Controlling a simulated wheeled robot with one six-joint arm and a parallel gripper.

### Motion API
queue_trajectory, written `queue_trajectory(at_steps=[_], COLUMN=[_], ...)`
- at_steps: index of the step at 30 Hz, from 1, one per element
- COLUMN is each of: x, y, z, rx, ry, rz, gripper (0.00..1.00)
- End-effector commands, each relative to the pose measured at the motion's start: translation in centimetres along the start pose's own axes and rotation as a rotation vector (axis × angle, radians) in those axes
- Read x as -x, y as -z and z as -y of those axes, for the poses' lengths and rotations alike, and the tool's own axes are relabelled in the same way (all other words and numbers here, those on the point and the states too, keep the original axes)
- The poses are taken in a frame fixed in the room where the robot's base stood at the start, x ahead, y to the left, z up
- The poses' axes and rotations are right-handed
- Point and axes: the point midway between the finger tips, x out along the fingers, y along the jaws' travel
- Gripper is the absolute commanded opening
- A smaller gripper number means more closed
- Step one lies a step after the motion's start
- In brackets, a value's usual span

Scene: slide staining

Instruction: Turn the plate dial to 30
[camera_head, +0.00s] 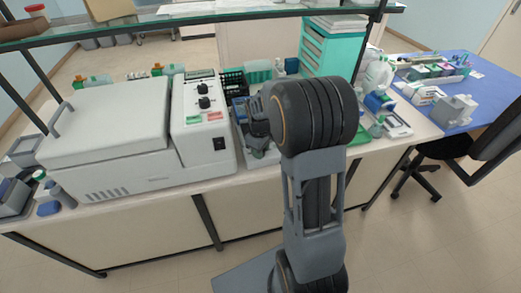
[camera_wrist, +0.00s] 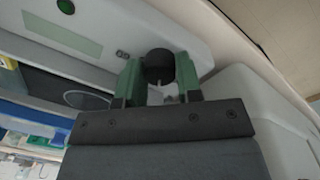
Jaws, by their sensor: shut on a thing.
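In the wrist view a round black dial (camera_wrist: 157,62) sticks out from the front of a pale device (camera_wrist: 185,25). My gripper (camera_wrist: 159,78) has its two green fingers on either side of the dial and is shut on it. In the head view my arm hides the dial and most of the gripper.
A large white machine (camera_head: 120,125) with two black knobs (camera_head: 204,103) stands at the left. A teal drawer unit (camera_head: 325,50) is behind my arm. A glass shelf (camera_head: 200,20) crosses above the bench. Bottles and small items crowd the right end.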

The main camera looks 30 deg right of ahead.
Motion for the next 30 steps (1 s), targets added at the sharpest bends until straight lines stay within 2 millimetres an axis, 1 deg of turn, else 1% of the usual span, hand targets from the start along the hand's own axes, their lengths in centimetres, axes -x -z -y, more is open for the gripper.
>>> queue_trajectory(at_steps=[9, 15, 21, 30], x=[0.02, 0.02, 0.02, 0.04], y=[-0.03, -0.03, -0.03, -0.02], z=[-0.08, -0.1, -0.12, -0.13], rx=[0.268, 0.415, 0.523, 0.604], ry=[-0.002, -0.002, -0.002, -0.002], rz=[-0.013, -0.021, -0.026, -0.03], gripper=[0.09, 0.09, 0.09, 0.09])
